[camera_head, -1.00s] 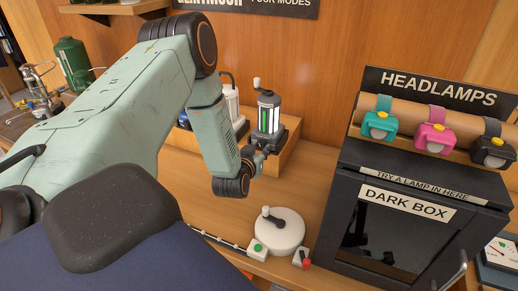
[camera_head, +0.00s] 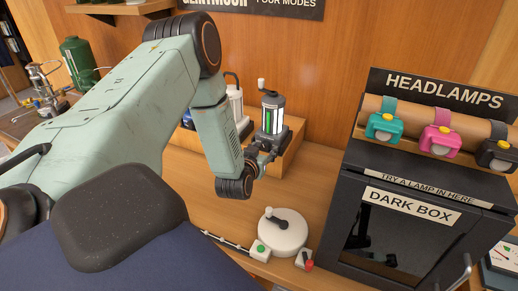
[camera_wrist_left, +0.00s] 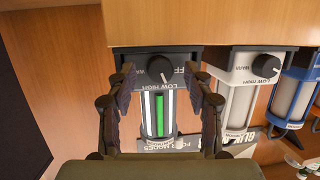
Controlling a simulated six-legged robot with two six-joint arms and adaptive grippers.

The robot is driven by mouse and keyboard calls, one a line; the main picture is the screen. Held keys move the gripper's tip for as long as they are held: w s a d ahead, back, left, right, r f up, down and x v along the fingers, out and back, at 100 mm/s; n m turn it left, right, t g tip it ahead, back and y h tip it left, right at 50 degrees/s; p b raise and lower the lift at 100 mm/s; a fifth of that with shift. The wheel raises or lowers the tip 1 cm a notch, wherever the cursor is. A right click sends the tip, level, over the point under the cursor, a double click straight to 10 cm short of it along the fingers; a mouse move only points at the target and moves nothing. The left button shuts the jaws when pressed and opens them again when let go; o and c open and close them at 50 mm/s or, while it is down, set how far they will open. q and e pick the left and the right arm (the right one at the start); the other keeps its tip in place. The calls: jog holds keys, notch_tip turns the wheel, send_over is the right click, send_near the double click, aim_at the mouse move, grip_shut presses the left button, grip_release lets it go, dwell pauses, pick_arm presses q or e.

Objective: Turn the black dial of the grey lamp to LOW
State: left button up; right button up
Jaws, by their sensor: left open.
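The grey lamp (camera_head: 272,112) stands on a wooden step against the back wall, with a green strip in its clear tube. In the left wrist view the grey lamp (camera_wrist_left: 146,118) appears upside down. Its black dial (camera_wrist_left: 158,67) shows a white mark pointing down and slightly right in that picture, near partly covered LOW and HIGH lettering. My left gripper (camera_wrist_left: 162,78) is open, with one finger on each side of the dial and visible gaps. In the head view the left gripper (camera_head: 266,151) is at the lamp's base; the dial is hidden there. My right gripper is not seen.
A white lamp (camera_wrist_left: 237,95) and a blue lamp (camera_wrist_left: 296,95) stand beside the grey one. A round white turntable (camera_head: 275,233) with a lever sits in front on the counter. The black dark box (camera_head: 400,215) stands at right, under several headlamps.

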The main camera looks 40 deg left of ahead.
pick_arm(q)
jog(key=v, duration=1.1)
jog(key=shift+s+r, duration=0.15)
jog(key=shift+s, duration=0.15)
jog(key=shift+d, duration=0.15)
